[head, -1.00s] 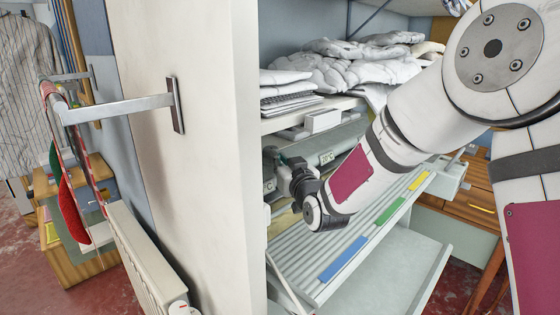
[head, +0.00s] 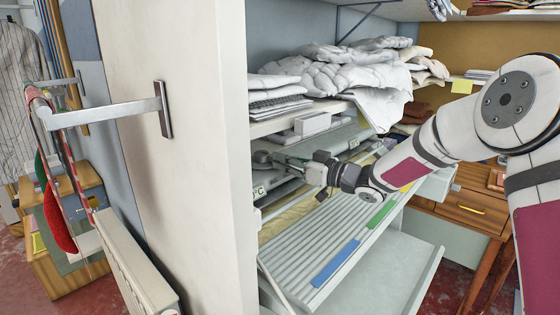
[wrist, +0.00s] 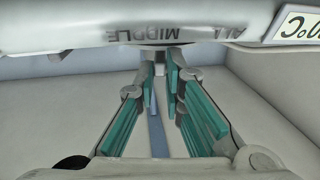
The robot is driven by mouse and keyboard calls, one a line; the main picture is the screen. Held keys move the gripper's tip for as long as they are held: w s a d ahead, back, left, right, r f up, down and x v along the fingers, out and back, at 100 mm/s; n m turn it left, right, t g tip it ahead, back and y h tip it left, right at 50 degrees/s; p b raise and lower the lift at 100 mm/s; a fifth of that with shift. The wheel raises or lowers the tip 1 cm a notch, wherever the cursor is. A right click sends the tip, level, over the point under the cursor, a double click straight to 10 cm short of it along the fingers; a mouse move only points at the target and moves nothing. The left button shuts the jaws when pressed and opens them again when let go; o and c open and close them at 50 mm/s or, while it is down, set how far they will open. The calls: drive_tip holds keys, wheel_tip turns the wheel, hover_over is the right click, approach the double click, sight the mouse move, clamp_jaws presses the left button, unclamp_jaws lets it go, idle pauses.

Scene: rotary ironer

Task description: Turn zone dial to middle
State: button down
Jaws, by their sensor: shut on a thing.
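The zone dial (head: 263,159) shows in the head view as a round grey part on the ironer's machine body, at the left by the white pillar. My gripper (head: 285,160) reaches it from the right, its two fingers pointing left. In the wrist view my gripper (wrist: 161,72) has its teal-padded fingers close together, shut on a small grey tab (wrist: 159,58) below the lettered rim. The letters MIDDLE (wrist: 148,33) appear upside down almost straight above the fingertips. ALL (wrist: 225,28) is to their right. The dial's pointer and exact setting cannot be made out.
The ribbed board (head: 310,240) with coloured strips slopes below my gripper. A shelf with folded white linen (head: 340,75) lies above. The white pillar (head: 200,150) stands close at left.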

drive_tip(key=shift+w+d+n+g+y+b, duration=0.1)
drive_tip(key=shift+w+n+g+y+b, duration=0.15)
drive_tip(key=shift+n+g, duration=0.45)
drive_tip(key=shift+w+d+n+g+y+b, duration=0.15)
drive_tip(key=shift+w+n+g+y, duration=0.25)
drive_tip(key=shift+g, duration=0.5)
drive_tip(key=shift+w+d+n+g+y+b, duration=0.15)
drive_tip(key=shift+w+n+g+y, duration=0.15)
drive_tip(key=shift+n+g, duration=0.35)
drive_tip(key=shift+r+g, duration=0.1)
drive_tip(key=shift+g, duration=0.15)
drive_tip(key=c, duration=1.7)
unclamp_jaws()
drive_tip(key=v, duration=1.1)
drive_tip(key=shift+d, duration=0.4)
